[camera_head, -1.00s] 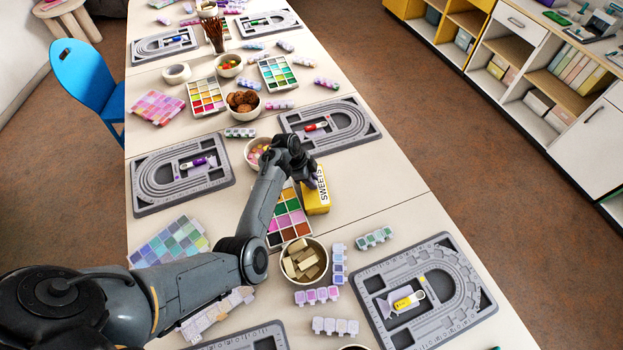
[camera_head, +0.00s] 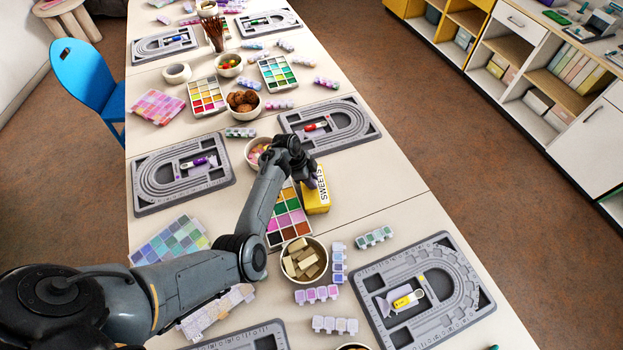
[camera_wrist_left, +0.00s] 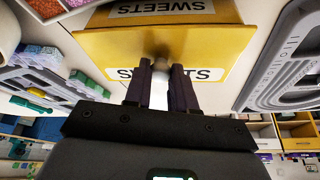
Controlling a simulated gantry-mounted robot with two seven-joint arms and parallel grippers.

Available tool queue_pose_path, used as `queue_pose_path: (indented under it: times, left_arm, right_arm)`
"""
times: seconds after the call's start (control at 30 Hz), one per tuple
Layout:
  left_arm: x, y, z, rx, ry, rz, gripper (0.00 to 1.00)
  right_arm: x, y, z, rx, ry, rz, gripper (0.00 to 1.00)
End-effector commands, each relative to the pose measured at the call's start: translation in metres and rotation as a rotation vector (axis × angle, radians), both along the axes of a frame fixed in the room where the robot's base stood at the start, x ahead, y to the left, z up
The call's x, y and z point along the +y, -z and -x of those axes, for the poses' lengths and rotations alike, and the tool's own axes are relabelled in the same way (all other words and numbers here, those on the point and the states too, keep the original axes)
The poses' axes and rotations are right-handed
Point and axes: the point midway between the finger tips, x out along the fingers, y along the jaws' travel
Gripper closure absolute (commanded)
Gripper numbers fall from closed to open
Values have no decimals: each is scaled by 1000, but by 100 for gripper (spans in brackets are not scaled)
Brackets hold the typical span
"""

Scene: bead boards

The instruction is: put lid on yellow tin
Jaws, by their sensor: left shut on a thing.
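The yellow tin (camera_head: 317,200) with a white SWEETS label stands on the table, right of the paint palette. In the left wrist view, a yellow surface (camera_wrist_left: 110,43) with a small round knob (camera_wrist_left: 162,64) fills the top middle, with SWEETS labels on either side of it. My left gripper (camera_head: 310,181) is at the tin's upper left. In the left wrist view, my left gripper (camera_wrist_left: 160,72) has its dark fingers closed around the knob, which appears to belong to the lid. The fingers hide part of the near label. I cannot tell whether the lid sits fully on the tin.
A paint palette (camera_head: 272,238) lies left of the tin, and a bowl of wooden blocks (camera_head: 322,272) stands in front. Grey bead boards (camera_head: 375,134) lie behind and at the front right (camera_head: 464,315). The table right of the tin is clear.

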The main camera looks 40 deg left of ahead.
Motion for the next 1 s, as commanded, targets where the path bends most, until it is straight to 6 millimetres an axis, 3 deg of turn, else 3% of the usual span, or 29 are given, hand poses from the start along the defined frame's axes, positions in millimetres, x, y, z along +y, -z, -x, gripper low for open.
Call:
queue_pose_path:
  times: [0.27,0.3,0.47,0.67,0.8,1.0]
  left_arm:
    - [0,0,0,0,0,0,100]
    - [0,0,0,0,0,0,69]
    - [0,0,0,0,0,0,46]
    - [0,0,0,0,-1,0,46]
    - [0,0,0,0,-1,0,24]
    - [0,0,0,0,-1,0,24]
  right_arm:
    - [1,0,0,0,4,-7,0]
    - [2,0,0,0,4,-7,0]
    - [2,0,0,0,4,-7,0]
    - [1,0,0,0,4,-5,0]
    - [1,0,0,0,1,-2,0]
    - [-1,0,0,0,-2,4,0]
